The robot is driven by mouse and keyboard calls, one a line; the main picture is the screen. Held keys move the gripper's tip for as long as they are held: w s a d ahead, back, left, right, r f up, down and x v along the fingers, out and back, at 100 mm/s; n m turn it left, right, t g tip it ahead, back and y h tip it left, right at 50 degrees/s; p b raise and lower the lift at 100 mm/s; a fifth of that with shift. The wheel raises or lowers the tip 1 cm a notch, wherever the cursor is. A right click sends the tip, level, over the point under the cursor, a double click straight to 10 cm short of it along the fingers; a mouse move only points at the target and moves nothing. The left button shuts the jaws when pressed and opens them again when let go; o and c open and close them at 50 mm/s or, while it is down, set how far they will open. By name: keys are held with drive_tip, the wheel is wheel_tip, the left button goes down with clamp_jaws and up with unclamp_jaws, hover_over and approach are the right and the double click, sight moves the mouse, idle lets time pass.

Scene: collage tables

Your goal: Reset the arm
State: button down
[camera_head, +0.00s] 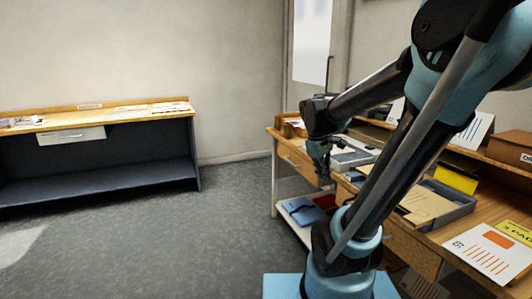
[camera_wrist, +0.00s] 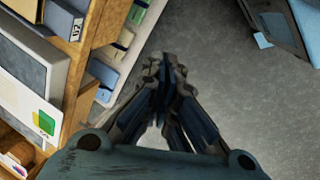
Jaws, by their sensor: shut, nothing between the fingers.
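My gripper (camera_wrist: 166,62) is shut and empty in the wrist view, with its fingertips together. Below it are the grey floor and the edge of a wooden desk. In the head view my gripper (camera_head: 319,160) hangs at the end of my bent arm, beside the left part of the wooden desk (camera_head: 287,156). My arm covers much of the desk in that view.
A grey tray (camera_head: 463,208) with a brown envelope, papers and a cardboard box (camera_head: 511,147) are on the desk. A lower shelf (camera_head: 290,212) holds a blue folder. A second table (camera_head: 100,117) stands at the left wall. Open floor (camera_head: 190,230) lies between.

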drive_tip(key=s+f+m+y, duration=0.1)
drive_tip(key=s+f+m, duration=0.2)
drive_tip(key=s, duration=0.4)
drive_tip(key=s+a+f+m+y, duration=0.1)
drive_tip(key=s+f+m, duration=0.3)
drive_tip(key=s, duration=0.4)
drive_tip(key=shift+a+f+m+y, duration=0.25)
drive_tip(key=shift+f+m+y, duration=0.05)
drive_tip(key=shift+f, duration=0.55)
drive_tip(key=shift+s+d, duration=0.1)
